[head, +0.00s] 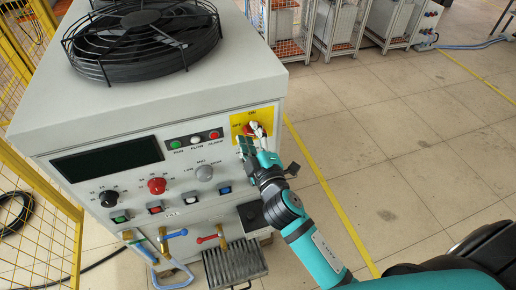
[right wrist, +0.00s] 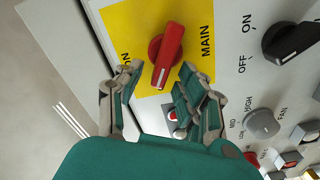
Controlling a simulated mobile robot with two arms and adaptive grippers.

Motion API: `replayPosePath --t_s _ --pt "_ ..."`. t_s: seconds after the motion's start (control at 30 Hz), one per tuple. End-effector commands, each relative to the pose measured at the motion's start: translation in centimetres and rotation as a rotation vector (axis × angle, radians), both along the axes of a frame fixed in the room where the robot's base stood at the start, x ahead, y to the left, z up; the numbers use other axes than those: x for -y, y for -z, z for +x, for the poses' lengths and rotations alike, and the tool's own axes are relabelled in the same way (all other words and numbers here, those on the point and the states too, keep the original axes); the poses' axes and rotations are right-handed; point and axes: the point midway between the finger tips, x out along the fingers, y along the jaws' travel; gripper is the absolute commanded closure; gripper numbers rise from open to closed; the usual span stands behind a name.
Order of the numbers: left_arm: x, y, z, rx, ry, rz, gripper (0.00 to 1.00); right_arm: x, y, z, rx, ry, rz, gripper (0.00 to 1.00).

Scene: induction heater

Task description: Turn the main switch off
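The main switch is a red rotary knob (right wrist: 167,55) on a yellow plate (right wrist: 122,24) marked MAIN. In the right wrist view its handle is slightly tilted, with a white mark at its lower end. In the head view the yellow plate (head: 236,119) is on the upper right of the heater's front panel, with the knob partly hidden by my fingers. My right gripper (right wrist: 158,74) is open, its fingers on either side of the handle's lower end. I cannot tell whether they touch it. It also shows in the head view (head: 253,135). My left gripper is not in view.
The heater cabinet (head: 60,104) carries a black fan (head: 140,38) on top. Its panel has a dark display (head: 108,158), other knobs and several small buttons. Hose fittings (head: 163,240) stick out below. Yellow mesh fencing (head: 30,220) stands left; the floor at right is open.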

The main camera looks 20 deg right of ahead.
Motion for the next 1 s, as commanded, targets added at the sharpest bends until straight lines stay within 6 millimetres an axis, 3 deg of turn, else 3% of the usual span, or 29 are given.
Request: replayPosePath --t_s 0.3,0.5,0.7,1.0 --pt "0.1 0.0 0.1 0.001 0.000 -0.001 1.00 -0.1 0.2 -6.7 -0.005 0.003 0.003 0.62" --pt "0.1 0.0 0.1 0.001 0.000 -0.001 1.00 -0.2 0.1 -9.8 -0.002 0.003 0.002 0.62" --pt "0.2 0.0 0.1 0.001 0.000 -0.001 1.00 -0.2 -0.1 -10.9 0.001 0.002 -0.001 0.62" --pt "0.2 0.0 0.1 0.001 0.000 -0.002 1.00 -0.2 -0.1 -11.0 0.002 0.001 -0.001 0.62"
